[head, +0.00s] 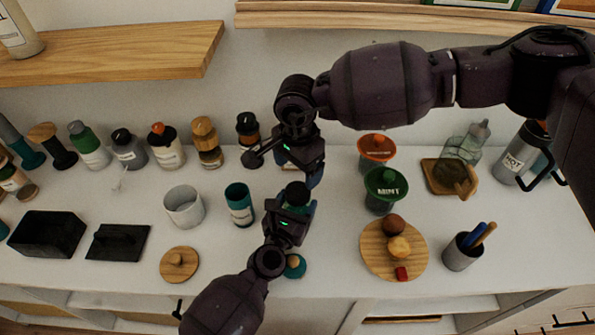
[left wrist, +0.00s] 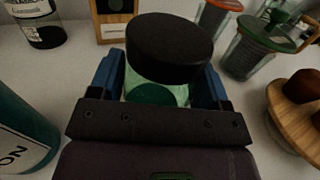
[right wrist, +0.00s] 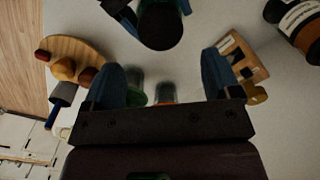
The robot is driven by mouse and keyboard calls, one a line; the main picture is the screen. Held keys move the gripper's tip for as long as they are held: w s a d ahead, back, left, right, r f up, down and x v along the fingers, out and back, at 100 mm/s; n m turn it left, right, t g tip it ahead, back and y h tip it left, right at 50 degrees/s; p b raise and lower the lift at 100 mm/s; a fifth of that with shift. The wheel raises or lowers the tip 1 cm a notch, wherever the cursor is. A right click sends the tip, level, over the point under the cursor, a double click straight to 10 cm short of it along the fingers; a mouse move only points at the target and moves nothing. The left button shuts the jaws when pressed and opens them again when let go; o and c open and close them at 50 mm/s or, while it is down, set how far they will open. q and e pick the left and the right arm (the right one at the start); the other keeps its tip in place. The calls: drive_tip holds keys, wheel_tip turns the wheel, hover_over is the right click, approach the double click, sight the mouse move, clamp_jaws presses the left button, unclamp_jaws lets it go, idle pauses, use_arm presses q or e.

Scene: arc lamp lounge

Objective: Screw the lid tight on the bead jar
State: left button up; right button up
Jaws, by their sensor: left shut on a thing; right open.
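The bead jar (left wrist: 150,94) is clear glass with green contents. Its black lid (left wrist: 168,46) sits on top; I cannot tell how tight it is. My left gripper (left wrist: 160,85) is shut on the jar's body, below the lid. In the head view the lid (head: 297,193) shows, while my left gripper (head: 292,212) hides most of the jar. My right gripper (head: 311,176) is open and empty, just behind and above the lid. In the right wrist view the black lid (right wrist: 160,26) lies beyond the open fingers (right wrist: 162,78), apart from them.
A teal canister (head: 239,205) and white pot (head: 184,207) stand left of the jar. A teal lid with a wooden knob (head: 295,264) lies in front. The MINT jar (head: 386,188), round board (head: 372,262) and grey pen cup (head: 461,252) stand right. A wooden shelf (head: 120,52) hangs behind.

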sight(298, 190)
drive_tip(key=shift+f, duration=4)
drive_tip(key=shift+c, duration=0.3)
drive_tip(key=c, duration=0.9)
drive_tip(key=o, duration=1.1)
wheel_tip(298, 190, up, 12)
drive_tip(key=shift+r, duration=0.1)
